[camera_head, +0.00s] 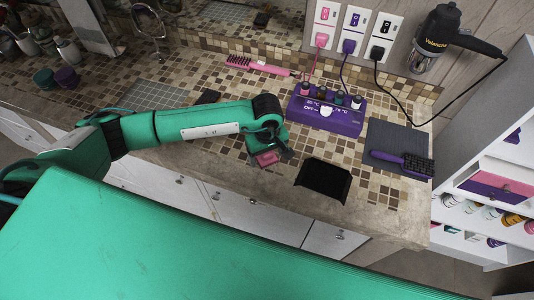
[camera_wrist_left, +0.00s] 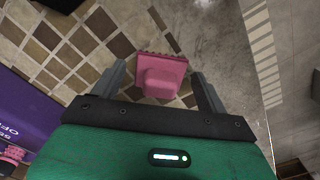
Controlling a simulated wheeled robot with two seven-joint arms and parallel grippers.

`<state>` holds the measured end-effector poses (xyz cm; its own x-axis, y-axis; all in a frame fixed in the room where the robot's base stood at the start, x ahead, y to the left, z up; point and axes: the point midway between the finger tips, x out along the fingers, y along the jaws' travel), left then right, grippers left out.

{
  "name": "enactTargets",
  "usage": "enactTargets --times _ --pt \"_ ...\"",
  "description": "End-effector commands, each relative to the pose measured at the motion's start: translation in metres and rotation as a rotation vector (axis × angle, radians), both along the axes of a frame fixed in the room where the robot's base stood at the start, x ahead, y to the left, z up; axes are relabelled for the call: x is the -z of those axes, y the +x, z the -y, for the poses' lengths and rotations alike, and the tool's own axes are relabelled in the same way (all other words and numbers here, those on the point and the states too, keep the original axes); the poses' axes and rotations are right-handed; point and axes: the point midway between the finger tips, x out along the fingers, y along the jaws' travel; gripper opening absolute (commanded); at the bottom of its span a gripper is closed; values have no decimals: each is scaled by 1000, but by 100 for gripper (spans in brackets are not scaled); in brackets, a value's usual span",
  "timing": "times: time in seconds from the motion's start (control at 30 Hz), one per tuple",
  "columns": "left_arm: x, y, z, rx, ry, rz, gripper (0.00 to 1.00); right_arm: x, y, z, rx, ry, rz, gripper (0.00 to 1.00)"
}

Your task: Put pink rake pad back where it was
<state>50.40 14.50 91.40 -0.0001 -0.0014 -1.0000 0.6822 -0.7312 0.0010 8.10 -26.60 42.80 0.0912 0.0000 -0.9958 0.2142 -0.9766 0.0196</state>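The pink rake pad (camera_head: 266,159) lies on the tiled counter, just under the end of my left arm in the head view. In the left wrist view the pink rake pad (camera_wrist_left: 160,76) shows a toothed far edge and a raised block. My left gripper (camera_head: 270,155) is over it. In the left wrist view my left gripper (camera_wrist_left: 161,86) is open, one finger on each side of the pad with a visible gap to each. Its fingertips are partly hidden in the head view. My right gripper is not in view.
A black tray-like piece (camera_head: 323,180) lies right of the pad at the counter's front edge. A purple heater box (camera_head: 327,113) with several pots stands behind. A purple brush (camera_head: 402,161) lies on a dark mat (camera_head: 384,137). A pink brush (camera_head: 258,66) lies farther back.

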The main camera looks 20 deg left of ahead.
Motion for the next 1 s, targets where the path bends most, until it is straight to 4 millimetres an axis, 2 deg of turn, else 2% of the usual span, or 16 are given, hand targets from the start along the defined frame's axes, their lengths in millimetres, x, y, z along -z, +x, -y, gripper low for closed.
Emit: enactTargets --times 0.37,0.47,0.8,1.0 --pt "-6 1 0 0 -1 2 76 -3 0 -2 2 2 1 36" --pt "-21 2 0 2 -2 6 76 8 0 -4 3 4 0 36" --pt "-93 1 0 1 -2 6 76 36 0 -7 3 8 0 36" --pt "-117 1 0 1 -1 2 76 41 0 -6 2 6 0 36"
